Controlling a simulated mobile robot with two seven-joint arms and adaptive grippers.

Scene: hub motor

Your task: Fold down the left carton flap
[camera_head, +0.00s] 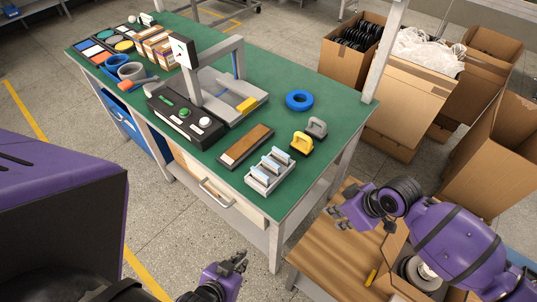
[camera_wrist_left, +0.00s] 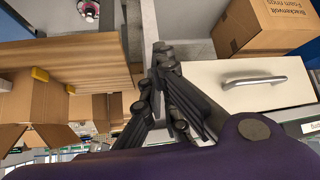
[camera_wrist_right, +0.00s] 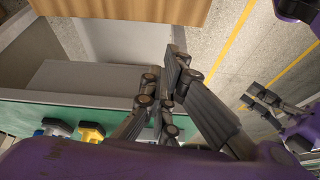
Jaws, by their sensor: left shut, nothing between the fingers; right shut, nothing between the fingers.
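An open carton (camera_head: 398,243) stands on the wooden table (camera_head: 340,252) at the lower right of the head view. A round grey and white part (camera_head: 420,272) sits inside it. A cardboard panel (camera_head: 402,288) spreads out at its lower-left side; my right arm hides much of the carton. My left gripper (camera_head: 240,262) is shut and empty in front of the bench, left of the wooden table; it also shows in the left wrist view (camera_wrist_left: 163,52). My right gripper (camera_head: 335,211) is shut and empty over the table's far edge, apart from the carton; it also shows in the right wrist view (camera_wrist_right: 173,60).
The green bench (camera_head: 300,190) holds a fixture (camera_head: 188,110), a blue ring (camera_head: 299,100) and a grey tray (camera_head: 270,172). A bench drawer (camera_head: 215,190) faces my left gripper. Large cartons (camera_head: 405,95) stand on the floor behind.

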